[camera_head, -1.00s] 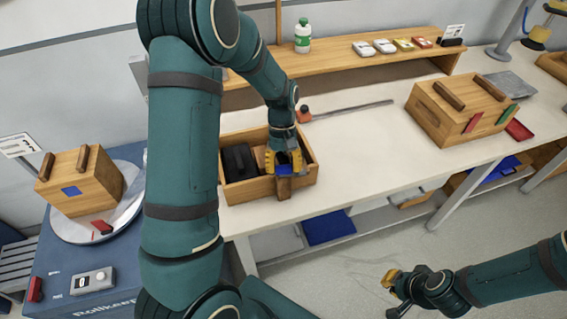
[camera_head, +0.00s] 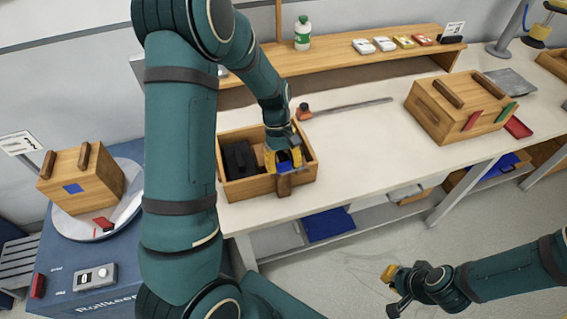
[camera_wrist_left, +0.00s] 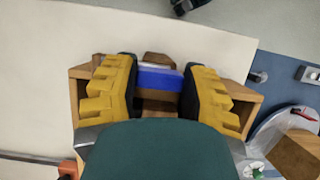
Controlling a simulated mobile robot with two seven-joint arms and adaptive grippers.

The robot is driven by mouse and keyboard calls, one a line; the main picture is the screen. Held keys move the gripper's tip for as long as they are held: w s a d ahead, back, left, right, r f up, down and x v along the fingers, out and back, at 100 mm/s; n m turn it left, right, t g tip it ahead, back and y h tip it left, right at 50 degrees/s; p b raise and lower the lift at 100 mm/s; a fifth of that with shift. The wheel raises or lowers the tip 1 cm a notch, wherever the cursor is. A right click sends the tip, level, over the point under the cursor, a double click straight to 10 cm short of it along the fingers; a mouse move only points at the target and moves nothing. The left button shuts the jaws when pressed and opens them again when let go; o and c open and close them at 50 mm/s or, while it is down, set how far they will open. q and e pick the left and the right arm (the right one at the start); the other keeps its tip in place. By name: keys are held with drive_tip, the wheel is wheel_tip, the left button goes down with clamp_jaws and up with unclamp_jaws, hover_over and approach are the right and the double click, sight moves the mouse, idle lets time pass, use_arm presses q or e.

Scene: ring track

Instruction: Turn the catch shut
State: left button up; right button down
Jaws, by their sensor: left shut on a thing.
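My left gripper (camera_head: 284,166) points down at the front side of an open wooden box (camera_head: 235,190) on the white table. Its yellow fingers are shut on a blue piece (camera_wrist_left: 160,80), which also shows between them in the head view (camera_head: 288,157). A small brown wooden block (camera_head: 284,185) stands at the box's front wall, just below the fingers. It may be the catch, but the fingers hide how it joins the blue piece. A dark block (camera_head: 240,158) sits inside the box at left. My right gripper (camera_head: 390,274) is over the floor at lower right, its fingertips unclear.
A closed wooden box (camera_head: 455,110) with two handles stands on the table at right. Another wooden box (camera_head: 80,180) sits on a round plate at left. A rod with an orange end (camera_head: 345,107) lies behind the open box. The middle of the table is clear.

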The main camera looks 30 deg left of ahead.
use_arm(q)
drive_tip(key=o, duration=1.2)
drive_tip(key=v, duration=1.2)
